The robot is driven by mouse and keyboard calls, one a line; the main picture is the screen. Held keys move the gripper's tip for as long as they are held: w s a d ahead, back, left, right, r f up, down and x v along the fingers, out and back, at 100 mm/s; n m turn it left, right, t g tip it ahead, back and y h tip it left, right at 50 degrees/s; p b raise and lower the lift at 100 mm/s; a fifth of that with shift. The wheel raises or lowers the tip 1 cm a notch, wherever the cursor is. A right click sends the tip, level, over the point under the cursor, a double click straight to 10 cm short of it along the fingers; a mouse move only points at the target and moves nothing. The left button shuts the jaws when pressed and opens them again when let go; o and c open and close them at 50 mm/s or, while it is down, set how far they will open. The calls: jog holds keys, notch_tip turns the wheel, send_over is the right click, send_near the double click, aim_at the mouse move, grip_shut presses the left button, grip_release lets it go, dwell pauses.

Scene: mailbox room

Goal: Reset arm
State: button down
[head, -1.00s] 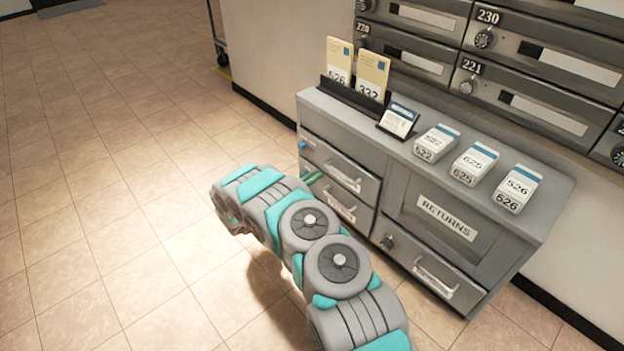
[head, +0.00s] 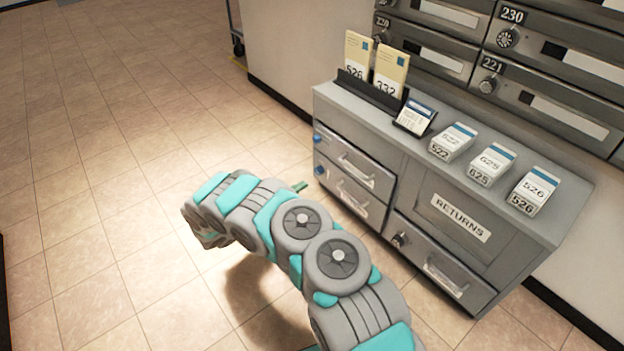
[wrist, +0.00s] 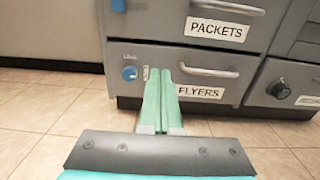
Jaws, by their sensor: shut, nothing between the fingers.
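My gripper (wrist: 163,78) shows in the wrist view with its two long green fingers together and nothing between them. In that view its tips overlap the lower drawer (wrist: 215,112) labelled FLYERS, just left of its handle. In the head view only a bit of green finger (head: 300,187) shows past my arm, left of the grey cabinet (head: 405,160). There is no visible contact with the cabinet. My grey and teal arm (head: 290,230) curves over the floor in front of the cabinet and hides most of the gripper.
The upper drawer (wrist: 260,30) is labelled PACKETS. Blue knobs (wrist: 129,74) sit at the drawers' left. Three card stacks (head: 492,165), a small sign (head: 414,118) and a holder with two tall envelopes (head: 372,68) stand on the cabinet. The tiled floor (head: 90,150) at left is clear.

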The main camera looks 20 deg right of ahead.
jog(key=shift+v, duration=0.95)
jog(key=s+d+r+m+g+y+p, duration=0.1)
jog(key=s+d+r+m+g, duration=0.25)
jog(key=r, duration=0.35)
jog(key=s+d+r+m+g+p, duration=0.1)
jog(key=s+d+r+m+g, duration=0.15)
jog(key=s+d+r, duration=0.4)
jog(key=s+d+r+m+g+y+p, duration=0.1)
jog(key=s+r+m+g, duration=0.25)
jog(key=r, duration=0.55)
jog(key=s+r+m+g+y+p, duration=0.25)
jog(key=s+r+m+y, duration=0.45)
jog(key=s, duration=0.6)
jog(key=s+a+r+m+t+y+p, duration=0.2)
jog(key=s+a+r+y, duration=0.1)
jog(key=s+a, duration=0.5)
jog(key=s+a+r+m+t+y+p, duration=0.2)
jog(key=s+a+r+m+y, duration=0.1)
jog(key=s+a, duration=0.6)
jog(key=s+r+y, duration=0.1)
jog(key=s+y, duration=0.1)
jog(key=shift+s+a+r+t, duration=0.2)
jog(key=shift+s+t, duration=0.1)
jog(key=shift+s, duration=0.1)
